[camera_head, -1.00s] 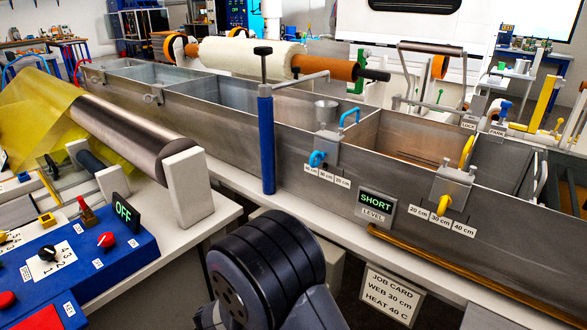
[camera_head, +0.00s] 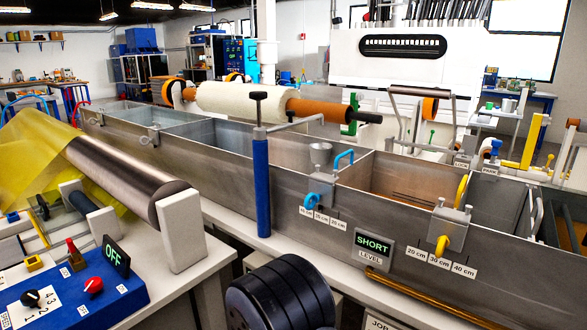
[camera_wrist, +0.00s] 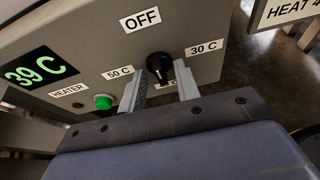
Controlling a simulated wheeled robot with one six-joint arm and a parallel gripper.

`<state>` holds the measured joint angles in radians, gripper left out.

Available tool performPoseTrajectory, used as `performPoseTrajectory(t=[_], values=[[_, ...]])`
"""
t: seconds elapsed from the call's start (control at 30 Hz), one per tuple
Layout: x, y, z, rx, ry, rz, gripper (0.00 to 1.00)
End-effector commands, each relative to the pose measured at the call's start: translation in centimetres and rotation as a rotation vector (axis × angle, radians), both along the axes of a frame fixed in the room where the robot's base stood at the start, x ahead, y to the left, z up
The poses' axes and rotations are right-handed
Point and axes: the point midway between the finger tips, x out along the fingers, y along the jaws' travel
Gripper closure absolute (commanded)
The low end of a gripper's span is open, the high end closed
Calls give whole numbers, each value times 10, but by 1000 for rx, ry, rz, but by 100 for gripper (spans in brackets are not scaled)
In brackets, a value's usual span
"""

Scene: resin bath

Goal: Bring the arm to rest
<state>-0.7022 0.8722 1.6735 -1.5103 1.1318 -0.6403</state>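My gripper (camera_wrist: 161,72) shows in the wrist view with its two grey fingers apart. A black knob (camera_wrist: 159,64) on the heater panel (camera_wrist: 95,40) is between the fingertips or just beyond them. I cannot tell if either finger touches it. The knob sits among OFF, 50 C and 30 C labels, one more label being partly hidden by the fingers. My arm (camera_head: 281,292) shows only as a dark joint at the bottom of the head view; the gripper is out of that view.
The panel has a green button (camera_wrist: 103,102) and a 39 C display (camera_wrist: 40,70). A hanging card (camera_wrist: 285,12) is at the upper right. In the head view, the long metal bath (camera_head: 290,190) with a SHORT sign (camera_head: 374,245) and the blue OFF console (camera_head: 75,295) stand around the arm.

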Motion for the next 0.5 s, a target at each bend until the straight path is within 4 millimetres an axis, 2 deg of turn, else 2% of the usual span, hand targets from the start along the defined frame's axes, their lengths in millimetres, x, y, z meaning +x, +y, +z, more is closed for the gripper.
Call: performPoseTrajectory(t=[0.07, 0.17, 0.5], values=[[0, 0, 2, -17, 13, -1, 69], [-12, 11, 8, -20, 16, 4, 69], [-60, 49, 33, -19, 15, 4, 69]])
